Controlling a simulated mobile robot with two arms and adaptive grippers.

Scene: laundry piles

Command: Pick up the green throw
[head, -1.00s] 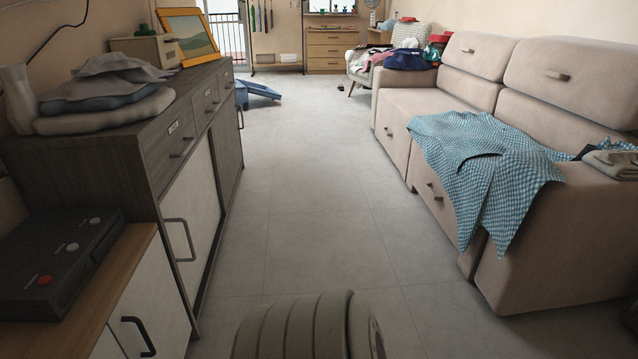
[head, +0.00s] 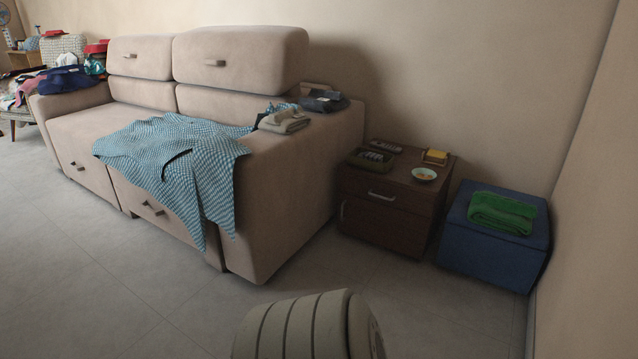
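The green throw (head: 502,212) lies folded on top of a dark blue cube-shaped ottoman (head: 488,258) at the right, against the wall. It is well away from me across the floor. Neither of my grippers shows in the head view. Only a rounded, ribbed grey part of my own body shows at the bottom centre.
A dark brown nightstand (head: 385,215) holding small items, including a bowl (head: 424,174), stands left of the ottoman. A beige sofa (head: 290,210) with a blue checkered cloth (head: 180,160) draped over it fills the left. The floor (head: 110,290) in front is clear.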

